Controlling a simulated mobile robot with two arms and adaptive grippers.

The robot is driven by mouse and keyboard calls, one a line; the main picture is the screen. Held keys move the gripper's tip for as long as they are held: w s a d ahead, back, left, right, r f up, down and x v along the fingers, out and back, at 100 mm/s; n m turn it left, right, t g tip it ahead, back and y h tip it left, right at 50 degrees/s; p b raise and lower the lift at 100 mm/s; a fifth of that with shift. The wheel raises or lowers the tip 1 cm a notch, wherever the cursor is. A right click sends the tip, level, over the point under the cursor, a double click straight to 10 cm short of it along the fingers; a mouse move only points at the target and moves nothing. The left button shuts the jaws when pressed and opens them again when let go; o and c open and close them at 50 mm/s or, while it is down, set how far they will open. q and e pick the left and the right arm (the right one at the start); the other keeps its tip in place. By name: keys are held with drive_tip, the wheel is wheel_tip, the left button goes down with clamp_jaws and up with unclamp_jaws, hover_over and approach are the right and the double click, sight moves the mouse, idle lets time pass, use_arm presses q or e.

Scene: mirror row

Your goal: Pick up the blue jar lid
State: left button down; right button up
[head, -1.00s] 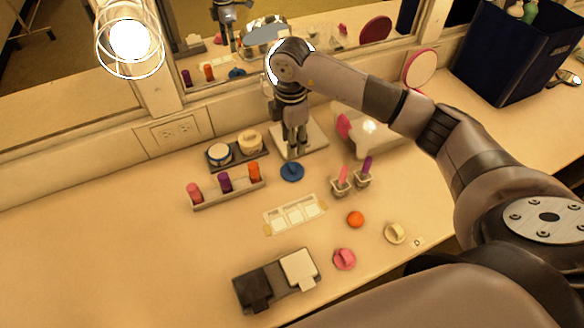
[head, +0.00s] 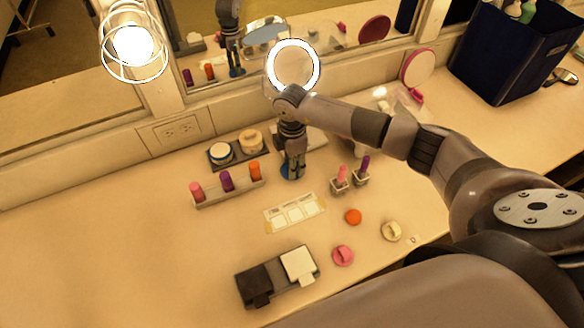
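The blue jar lid (head: 285,171) lies on the counter behind the white card with squares. It is mostly hidden behind my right gripper, with blue edges showing beside the fingers. My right gripper (head: 292,174) points down, with its fingertips at the lid. I cannot tell whether the fingers are apart or closed on it. My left gripper is not in view.
A tray with two jars (head: 238,149) and a lipstick rack (head: 228,187) stand to the left. Two small holders with lipsticks (head: 341,181) stand close on the right. Orange (head: 353,217), pink (head: 343,255) and cream (head: 391,231) lids lie in front. A mirror (head: 300,40) stands behind.

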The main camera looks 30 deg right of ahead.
drive_tip(key=shift+c, duration=0.3)
drive_tip(key=c, duration=0.6)
drive_tip(key=shift+r, duration=0.1)
